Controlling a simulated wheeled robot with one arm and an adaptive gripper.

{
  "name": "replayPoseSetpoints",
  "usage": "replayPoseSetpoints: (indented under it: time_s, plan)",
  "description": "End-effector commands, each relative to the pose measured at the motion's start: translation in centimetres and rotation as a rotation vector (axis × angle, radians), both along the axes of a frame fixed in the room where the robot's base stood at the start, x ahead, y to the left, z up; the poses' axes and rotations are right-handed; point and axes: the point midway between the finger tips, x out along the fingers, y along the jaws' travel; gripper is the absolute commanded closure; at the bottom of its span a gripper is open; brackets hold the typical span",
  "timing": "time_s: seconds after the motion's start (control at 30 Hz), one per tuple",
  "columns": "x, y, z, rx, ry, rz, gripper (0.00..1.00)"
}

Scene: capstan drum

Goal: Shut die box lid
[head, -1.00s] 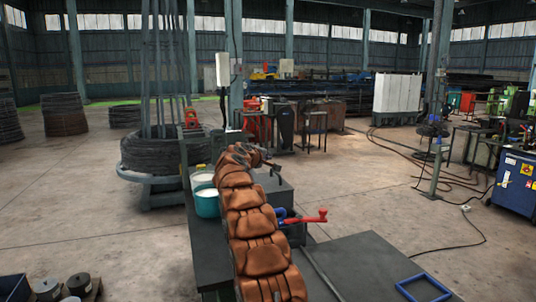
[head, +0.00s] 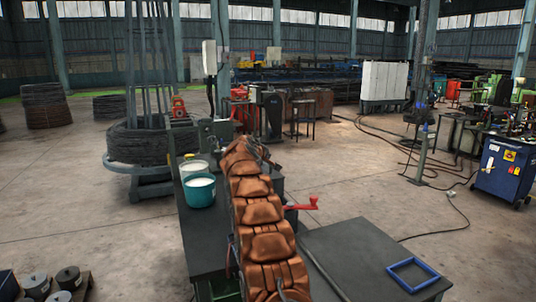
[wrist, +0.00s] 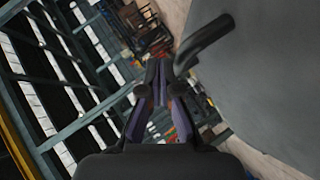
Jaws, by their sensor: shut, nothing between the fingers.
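The dark grey die box (head: 278,181) stands on the bench, mostly hidden behind my copper-coloured arm in the head view. A broad grey panel (wrist: 270,80), seemingly its lid, fills the right of the wrist view, with a dark bent handle (wrist: 205,42) at its left edge. I cannot tell how far the lid is open. My gripper (wrist: 160,75) is shut and empty, its fingertips just left of and below the handle in that view. I cannot tell whether they touch it. In the head view the gripper is at the far end of my arm, its fingers not clear.
A red crank handle (head: 302,204) juts out right of the box. A dark table (head: 365,255) with a blue square frame (head: 413,275) is at front right.

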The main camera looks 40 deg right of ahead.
Motion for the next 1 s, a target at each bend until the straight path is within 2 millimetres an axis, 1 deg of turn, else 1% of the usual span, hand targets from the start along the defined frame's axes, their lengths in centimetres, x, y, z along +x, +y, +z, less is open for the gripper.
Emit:
replayPoseSetpoints:
  time_s: [0.5, 0.63, 0.77, 1.0]
  plan:
    - [0.1, 0.1, -0.1, 0.0, -0.001, 0.002, 1.0]
    - [0.1, 0.1, 0.2, 0.0, -0.001, 0.002, 1.0]
    - [0.2, 0.3, 1.0, -0.001, -0.002, 0.002, 1.0]
    - [0.4, 0.9, 3.7, 0.0, -0.004, 0.005, 1.0]
